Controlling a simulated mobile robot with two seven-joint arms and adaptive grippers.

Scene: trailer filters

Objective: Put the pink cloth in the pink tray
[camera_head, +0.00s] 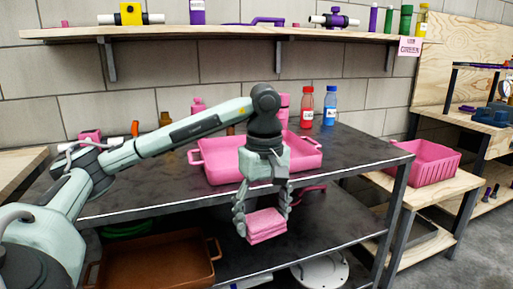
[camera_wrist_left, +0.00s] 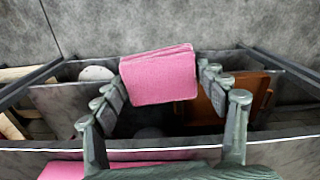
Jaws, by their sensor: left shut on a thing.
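The pink cloth (camera_head: 264,226) is a folded block held by my left gripper (camera_head: 262,212), in front of the table's front edge in the head view. It also shows between the fingers in the left wrist view (camera_wrist_left: 159,76). My left gripper is shut on it. The pink tray (camera_head: 220,166) with handles lies on the dark table top, behind my left gripper, which hides part of it. A pink edge, likely the tray (camera_wrist_left: 62,170), shows at the bottom of the left wrist view. My right gripper is in neither view.
The dark table (camera_head: 350,152) has a lower shelf with a brown tray (camera_head: 150,268). A red bottle (camera_head: 307,108) and a blue bottle (camera_head: 330,106) stand behind the pink tray. A pink crate (camera_head: 433,162) sits on a wooden bench at right. A wall shelf (camera_head: 270,32) runs above.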

